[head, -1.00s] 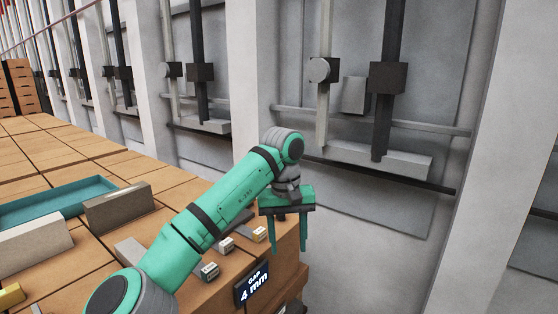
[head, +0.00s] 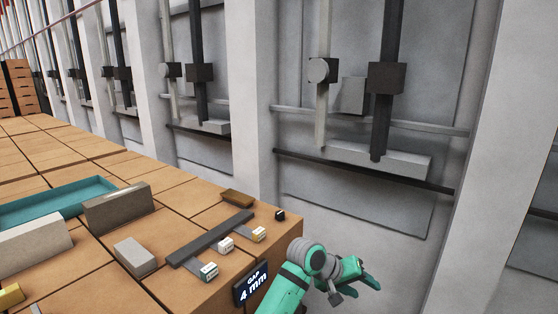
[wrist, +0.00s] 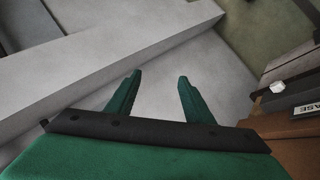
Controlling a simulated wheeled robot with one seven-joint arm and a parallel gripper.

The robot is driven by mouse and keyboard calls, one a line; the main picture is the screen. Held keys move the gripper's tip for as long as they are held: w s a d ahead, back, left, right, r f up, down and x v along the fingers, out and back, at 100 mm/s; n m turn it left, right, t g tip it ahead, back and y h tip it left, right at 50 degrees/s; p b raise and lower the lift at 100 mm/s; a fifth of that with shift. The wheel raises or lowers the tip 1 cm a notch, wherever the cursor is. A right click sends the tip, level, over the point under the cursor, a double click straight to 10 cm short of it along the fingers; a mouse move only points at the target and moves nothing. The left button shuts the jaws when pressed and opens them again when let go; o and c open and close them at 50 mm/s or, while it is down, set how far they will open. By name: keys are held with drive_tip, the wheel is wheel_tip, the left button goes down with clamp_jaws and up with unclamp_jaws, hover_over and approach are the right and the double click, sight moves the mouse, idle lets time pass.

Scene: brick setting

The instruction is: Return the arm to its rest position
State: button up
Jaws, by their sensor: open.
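My gripper (head: 368,281) is low at the lower right of the head view, past the right edge of the brick-topped table (head: 195,289). Its green fingers are apart, with nothing between them. In the wrist view the two fingers (wrist: 158,95) also stand apart and empty over pale grey surfaces. The arm is folded low, and most of it is cut off by the bottom edge of the head view.
On the table are a dark bar (head: 211,238), small labelled blocks (head: 209,271), a light grey block (head: 135,256), a brown-grey block (head: 117,207) and a teal tray (head: 60,203). A "GAP 4 mm" display (head: 252,285) is on the table's front edge. Grey wall panels stand behind.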

drive_tip(key=s+d+f+n+t+h, duration=0.3)
drive_tip(key=s+d+f+t, duration=0.25)
drive_tip(key=f, duration=0.35)
drive_tip(key=s+a+f+n+t+y, duration=0.1)
drive_tip(key=s+a+f+t+y, duration=0.15)
drive_tip(key=s+a+f, duration=0.4)
drive_tip(key=s+a+f+n+t+y, duration=0.2)
drive_tip(key=s+a+y, duration=0.15)
drive_tip(key=s, duration=0.55)
drive_tip(key=s+a+f+n+t+y, duration=0.1)
drive_tip(key=s+a+f+t+y, duration=0.1)
drive_tip(key=s+a+f, duration=0.35)
drive_tip(key=s+a+r+m+y, duration=0.1)
drive_tip(key=s+a+r, duration=0.2)
drive_tip(key=s, duration=0.4)
drive_tip(key=s+a+r+m+y, duration=0.1)
drive_tip(key=s+a+r+m, duration=0.1)
drive_tip(key=s+a, duration=0.4)
drive_tip(key=s+a+r+m+y, duration=0.1)
drive_tip(key=s+a+r+m, duration=0.1)
drive_tip(key=s, duration=0.8)
drive_tip(key=shift+a+r+y, duration=0.3)
drive_tip(key=shift+a+r, duration=0.6)
drive_tip(key=shift+a, duration=0.35)
